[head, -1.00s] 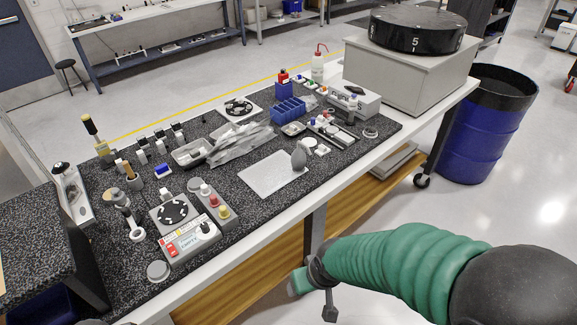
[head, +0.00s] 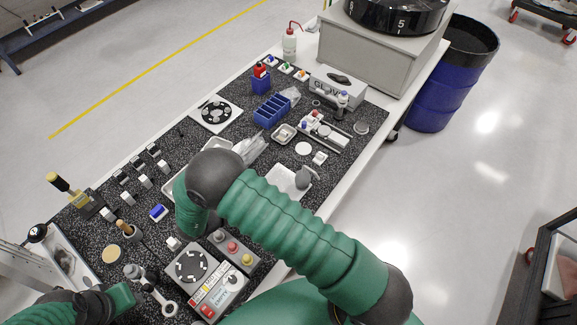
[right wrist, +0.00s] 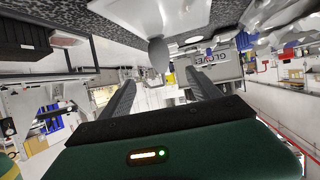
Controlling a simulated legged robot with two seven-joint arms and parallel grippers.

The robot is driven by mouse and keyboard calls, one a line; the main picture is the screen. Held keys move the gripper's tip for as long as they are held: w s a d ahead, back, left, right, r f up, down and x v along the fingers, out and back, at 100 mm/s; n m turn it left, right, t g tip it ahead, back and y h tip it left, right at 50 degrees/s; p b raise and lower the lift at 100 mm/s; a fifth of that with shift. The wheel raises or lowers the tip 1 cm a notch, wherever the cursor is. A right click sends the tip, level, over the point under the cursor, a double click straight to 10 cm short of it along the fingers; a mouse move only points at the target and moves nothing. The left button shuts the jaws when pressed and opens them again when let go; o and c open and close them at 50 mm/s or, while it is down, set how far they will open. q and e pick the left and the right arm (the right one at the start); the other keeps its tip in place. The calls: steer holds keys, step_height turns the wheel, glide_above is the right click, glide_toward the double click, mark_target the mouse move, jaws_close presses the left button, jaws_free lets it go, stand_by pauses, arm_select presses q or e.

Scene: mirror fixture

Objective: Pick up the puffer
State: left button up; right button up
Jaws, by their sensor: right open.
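The puffer (head: 304,177) is a grey bulb with a narrow tip, standing on a white mat (head: 284,181) near the bench's front edge. In the right wrist view the puffer (right wrist: 158,54) hangs upside down in the picture, beyond and roughly between the fingertips, apart from them. My right gripper (right wrist: 160,80) is open and empty.
A glove box (head: 337,87), blue bin (head: 272,110) and small parts stand behind the puffer. A control box (head: 192,268) with buttons lies near my right forearm. A clear bag (head: 250,147) lies behind the mat.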

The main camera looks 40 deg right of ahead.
steer(key=b, duration=0.2)
glide_toward(297, 181)
steer(key=d, duration=0.2)
steer(key=d+f, duration=0.1)
steer(key=d, duration=0.1)
steer(key=shift+s, duration=0.4)
steer(key=d+f+b, duration=0.1)
steer(key=w+d+f+b, duration=0.1)
steer(key=d, duration=0.1)
steer(key=shift+w+f, duration=0.15)
steer(key=shift+f, duration=0.15)
steer(key=b+x, duration=0.1)
steer(key=x, duration=0.4)
steer(key=shift+r, duration=0.15)
steer(key=shift+d, duration=0.25)
steer(key=shift+a, duration=0.3)
steer(key=c, duration=0.5)
arm_select(q)
steer(key=f, duration=0.2)
steer(key=s+f, duration=0.1)
steer(key=f, duration=0.2)
steer(key=shift+a, duration=0.15)
arm_select(e)
steer(key=shift+a+r, duration=0.15)
steer(key=shift+a, duration=0.15)
steer(key=c, duration=0.5)
